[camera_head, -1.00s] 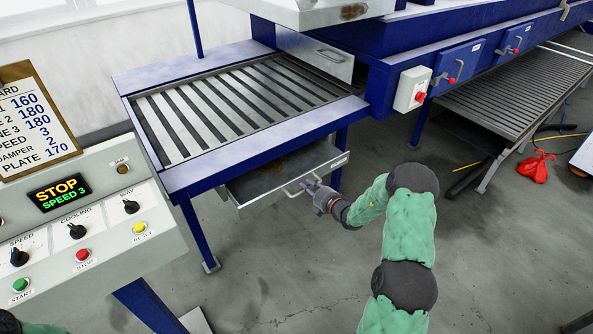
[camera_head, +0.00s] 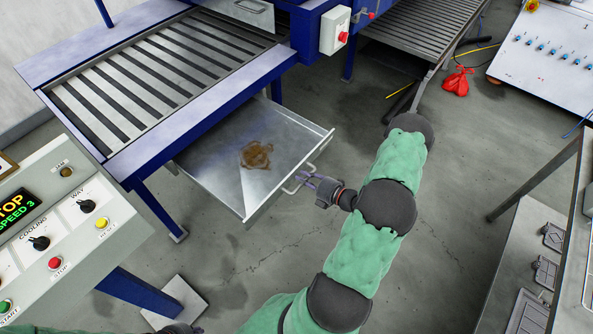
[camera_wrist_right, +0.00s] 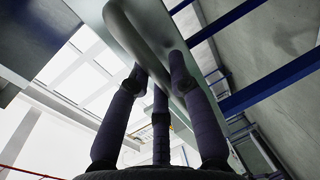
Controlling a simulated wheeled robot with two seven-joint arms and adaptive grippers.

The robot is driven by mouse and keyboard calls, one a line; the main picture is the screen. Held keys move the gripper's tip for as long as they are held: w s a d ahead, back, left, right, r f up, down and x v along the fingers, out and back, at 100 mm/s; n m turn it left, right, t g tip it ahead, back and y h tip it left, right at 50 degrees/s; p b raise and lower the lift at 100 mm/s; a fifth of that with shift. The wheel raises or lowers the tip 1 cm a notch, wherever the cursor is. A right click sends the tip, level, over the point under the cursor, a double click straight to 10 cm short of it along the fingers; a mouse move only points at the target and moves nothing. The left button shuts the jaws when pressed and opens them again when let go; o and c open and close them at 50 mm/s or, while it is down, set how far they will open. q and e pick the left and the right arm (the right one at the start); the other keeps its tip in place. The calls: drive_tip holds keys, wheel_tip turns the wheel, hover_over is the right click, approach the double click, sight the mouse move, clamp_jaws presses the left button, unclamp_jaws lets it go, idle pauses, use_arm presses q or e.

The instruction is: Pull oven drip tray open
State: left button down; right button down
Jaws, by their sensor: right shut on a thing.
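The oven drip tray (camera_head: 215,165) is a shallow metal drawer under the slatted conveyor table, drawn well out, with a brown stain (camera_head: 256,155) on its floor. My right gripper (camera_head: 309,180) is shut on the handle. In the right wrist view, the dark fingers (camera_wrist_right: 158,78) close on the pale handle bar (camera_wrist_right: 131,30). My left gripper is not visible; only a bit of my left arm shows at the bottom left edge.
The slatted conveyor table (camera_head: 150,75) stands above the tray on blue legs. A control panel (camera_head: 70,225) is at the left. A grey bench with metal plates (camera_head: 520,270) is at the right. A red bag (camera_head: 457,82) lies on the floor. Floor in front of the tray is clear.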

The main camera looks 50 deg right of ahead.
drive_tip(key=shift+s, duration=0.15)
drive_tip(key=c, duration=1.1)
unclamp_jaws()
drive_tip(key=v, duration=1.2)
drive_tip(key=shift+d, duration=0.1)
